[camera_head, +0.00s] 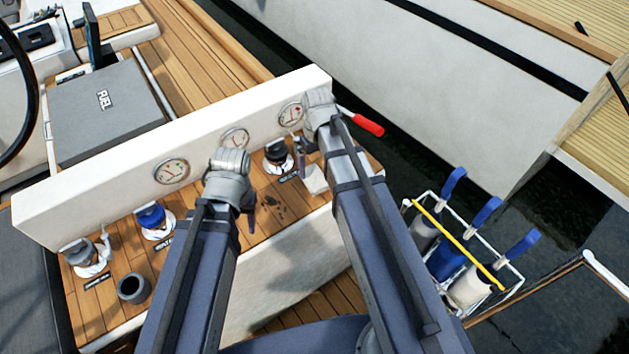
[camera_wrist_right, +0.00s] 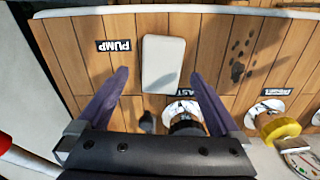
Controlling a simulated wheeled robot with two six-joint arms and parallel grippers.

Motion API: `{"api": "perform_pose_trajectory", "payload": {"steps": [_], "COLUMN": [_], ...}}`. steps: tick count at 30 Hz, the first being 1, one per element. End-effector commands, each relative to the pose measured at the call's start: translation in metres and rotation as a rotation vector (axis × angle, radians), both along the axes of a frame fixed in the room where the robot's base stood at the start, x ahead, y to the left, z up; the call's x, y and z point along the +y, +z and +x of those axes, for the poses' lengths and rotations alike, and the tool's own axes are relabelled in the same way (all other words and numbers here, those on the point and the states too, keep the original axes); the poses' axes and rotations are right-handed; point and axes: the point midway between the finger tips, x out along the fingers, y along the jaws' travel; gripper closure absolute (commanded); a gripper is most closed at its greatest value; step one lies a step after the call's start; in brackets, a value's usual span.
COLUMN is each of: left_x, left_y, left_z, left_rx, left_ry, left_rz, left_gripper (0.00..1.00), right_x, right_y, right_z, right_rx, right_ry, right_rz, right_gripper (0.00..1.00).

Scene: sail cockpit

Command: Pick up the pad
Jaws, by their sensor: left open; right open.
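The pad (camera_wrist_right: 163,64) is a pale, flat, rounded rectangle on the wooden deck between the PUMP and FAST labels. It also shows in the head view (camera_head: 314,180), partly covered by my right arm. My right gripper (camera_wrist_right: 158,76) is open and empty, its two dark fingers reaching toward the pad's near half, one on each side in the picture. Whether they are level with it is unclear. My left gripper (camera_head: 249,208) is open over the deck to the left of the pad, its fingers mostly hidden by its wrist.
A white panel with gauges (camera_head: 171,171) stands behind the deck. Capped fittings (camera_head: 151,216) and a dark cup (camera_head: 134,289) stand on the deck. Dark stains (camera_wrist_right: 238,55) lie beside the pad. A red handle (camera_head: 367,124) and a wire rack of blue-handled tools (camera_head: 472,240) are at right.

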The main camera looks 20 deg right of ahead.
Motion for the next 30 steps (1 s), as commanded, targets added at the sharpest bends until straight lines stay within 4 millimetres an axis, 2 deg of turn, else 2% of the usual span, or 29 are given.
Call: {"api": "perform_pose_trajectory", "payload": {"steps": [12, 21, 23, 30], "left_x": [0.0, 0.0, 0.0, 0.0], "left_y": [-0.049, -0.05, -0.05, -0.05], "left_z": [0.0, 0.0, 0.0, 0.0], "left_rx": [0.0, 0.0, 0.0, 0.0], "left_ry": [-0.001, -0.001, -0.001, -0.001], "left_rz": [0.0, 0.0, 0.0, 0.0], "left_gripper": [0.5, 0.5, 0.5, 0.5], "right_x": [0.005, 0.005, 0.005, 0.005], "right_y": [-0.049, -0.049, -0.049, -0.05], "right_z": [0.008, 0.008, 0.008, 0.007], "right_rx": [0.0, 0.0, 0.0, 0.0], "right_ry": [0.0, 0.0, 0.0, 0.0], "right_rz": [0.0, 0.0, 0.0, 0.0], "right_gripper": [0.0, 0.0, 0.05, 0.31]}}
